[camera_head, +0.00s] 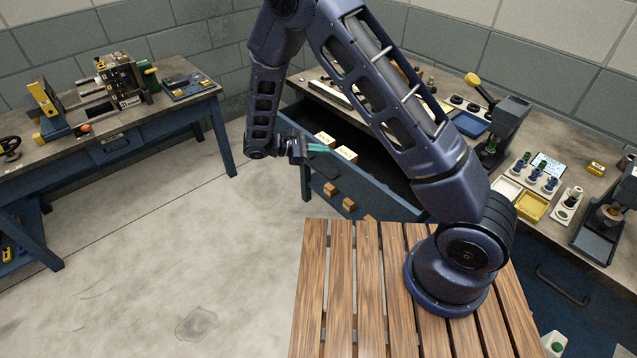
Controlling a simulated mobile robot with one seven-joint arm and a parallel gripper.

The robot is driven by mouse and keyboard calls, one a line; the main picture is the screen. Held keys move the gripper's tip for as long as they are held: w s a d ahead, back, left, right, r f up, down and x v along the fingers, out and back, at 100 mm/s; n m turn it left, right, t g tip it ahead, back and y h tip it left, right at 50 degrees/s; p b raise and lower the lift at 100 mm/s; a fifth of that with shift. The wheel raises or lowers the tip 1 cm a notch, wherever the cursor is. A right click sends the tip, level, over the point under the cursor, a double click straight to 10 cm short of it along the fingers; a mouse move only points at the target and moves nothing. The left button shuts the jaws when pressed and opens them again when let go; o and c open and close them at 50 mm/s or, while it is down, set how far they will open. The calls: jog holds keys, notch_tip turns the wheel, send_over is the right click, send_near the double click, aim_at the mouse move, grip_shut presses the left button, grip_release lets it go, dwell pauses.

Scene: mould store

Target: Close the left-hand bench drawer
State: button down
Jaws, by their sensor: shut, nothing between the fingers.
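The left-hand bench drawer (378,190) is pulled out from the blue workbench (575,225) on the right. Its dark interior shows behind its blue panel, and my arm crosses in front of much of it. Two cream blocks (346,154) show at the drawer's left part. My gripper (320,148) has teal fingers, shut and empty, pointing right near the drawer's left end, close to the cream blocks in the picture. I cannot tell whether the fingers touch the drawer. The drawer's handle is not clearly visible.
Several brown blocks (331,189) show low by the drawer. A second closed drawer with a dark handle (562,286) is at the right. The bench top carries a press (503,125) and a yellow tray (532,207). Another bench (150,115) stands left. The floor between is clear.

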jog(key=s+a+f+n+t, duration=0.4)
jog(key=s+a+f+t, duration=0.1)
jog(key=f, duration=0.4)
jog(key=s+a+f+n+t, duration=0.4)
jog(key=a+f+n+t, duration=0.1)
jog(key=f, duration=0.4)
jog(key=x, duration=1.3)
jog(key=shift+w+t, duration=0.4)
jog(key=shift+w, duration=0.05)
jog(key=shift+d+r, duration=0.1)
jog(key=shift+r, duration=0.05)
